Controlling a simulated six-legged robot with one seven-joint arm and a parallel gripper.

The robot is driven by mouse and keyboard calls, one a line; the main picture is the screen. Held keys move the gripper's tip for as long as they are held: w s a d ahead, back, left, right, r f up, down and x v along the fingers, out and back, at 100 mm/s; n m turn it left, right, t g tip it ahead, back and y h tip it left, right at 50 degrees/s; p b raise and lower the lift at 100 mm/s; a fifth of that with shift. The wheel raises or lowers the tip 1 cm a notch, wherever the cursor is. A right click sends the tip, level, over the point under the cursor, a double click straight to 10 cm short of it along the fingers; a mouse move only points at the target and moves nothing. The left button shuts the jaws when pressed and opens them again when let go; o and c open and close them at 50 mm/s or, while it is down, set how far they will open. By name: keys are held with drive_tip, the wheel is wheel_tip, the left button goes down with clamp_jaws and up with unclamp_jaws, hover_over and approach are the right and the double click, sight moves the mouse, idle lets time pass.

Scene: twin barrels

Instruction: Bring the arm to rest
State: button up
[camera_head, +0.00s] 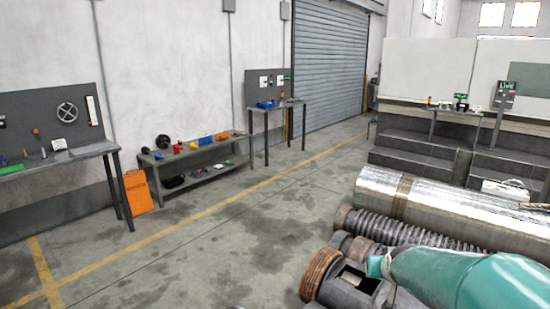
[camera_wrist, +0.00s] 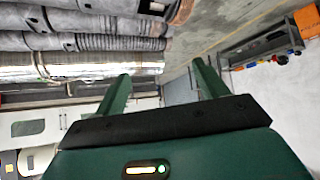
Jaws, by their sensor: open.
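My gripper (camera_wrist: 163,85) shows in the wrist view with its two green fingers spread apart. Nothing is between them; only the background shows in the gap. In the head view my teal arm (camera_head: 475,278) reaches in from the lower right corner, low in front of the barrels. My fingers cannot be made out in the head view. The wrist view is tilted, with the barrels at its upper left and the floor beyond the fingers.
A silver barrel (camera_head: 450,208) and a ribbed dark pipe (camera_head: 410,232) lie beside my arm. A dark fitting with a rusty ring (camera_head: 320,275) is close to it. Workbenches (camera_head: 85,152) and a low shelf (camera_head: 195,155) line the wall. The floor (camera_head: 235,230) between is clear.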

drive_tip(key=s+a+r+g+y, duration=0.1)
drive_tip(key=s+a, duration=0.4)
drive_tip(key=s, duration=0.7)
drive_tip(key=s+a+r+n+g+y, duration=0.1)
drive_tip(key=s+a+r, duration=0.3)
drive_tip(key=s, duration=0.8)
drive_tip(key=shift+s+a+n+g, duration=0.35)
drive_tip(key=shift+a+g, duration=0.35)
drive_tip(key=shift+a, duration=0.4)
